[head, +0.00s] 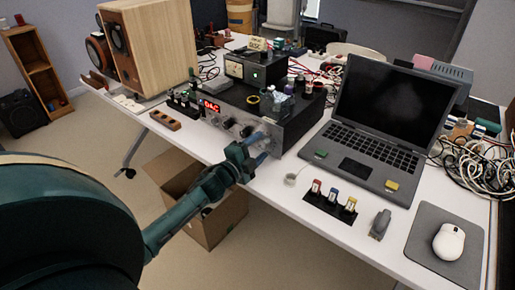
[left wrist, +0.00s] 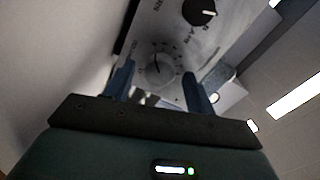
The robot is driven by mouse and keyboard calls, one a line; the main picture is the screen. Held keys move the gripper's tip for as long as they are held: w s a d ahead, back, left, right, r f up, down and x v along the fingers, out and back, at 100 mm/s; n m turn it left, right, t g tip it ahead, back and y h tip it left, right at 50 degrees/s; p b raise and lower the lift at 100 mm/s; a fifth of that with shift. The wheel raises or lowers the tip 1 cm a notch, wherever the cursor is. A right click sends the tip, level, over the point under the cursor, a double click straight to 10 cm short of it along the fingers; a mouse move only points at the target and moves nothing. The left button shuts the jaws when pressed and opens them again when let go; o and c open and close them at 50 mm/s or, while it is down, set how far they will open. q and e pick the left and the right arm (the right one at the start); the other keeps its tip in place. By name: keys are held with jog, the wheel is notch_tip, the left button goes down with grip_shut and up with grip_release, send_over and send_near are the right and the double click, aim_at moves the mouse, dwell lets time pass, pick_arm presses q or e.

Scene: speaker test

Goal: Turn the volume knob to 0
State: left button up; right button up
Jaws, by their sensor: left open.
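The amplifier (head: 285,132) stands on the white table with its silver front panel facing me and a red lit display. In the left wrist view, a silver round knob (left wrist: 160,70) with a dark pointer line and scale marks around it is on the panel. It looks like the volume knob; the small labels are hard to read. My left gripper (head: 262,147) is at the right part of the panel. In the left wrist view its open blue fingers (left wrist: 158,74) lie on either side of the silver knob, with no clear contact. My gripper hides this knob in the head view.
A black knob (left wrist: 200,12) sits beside the silver one. An open laptop (head: 385,125) stands right of the amplifier. Several small colored items stand on a black strip (head: 328,209) in front. A wooden speaker (head: 150,45) stands at left; a cardboard box (head: 215,222) is below the table edge.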

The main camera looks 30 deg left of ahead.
pick_arm(q)
jog(key=s+a, duration=0.1)
jog(key=s, duration=1.2)
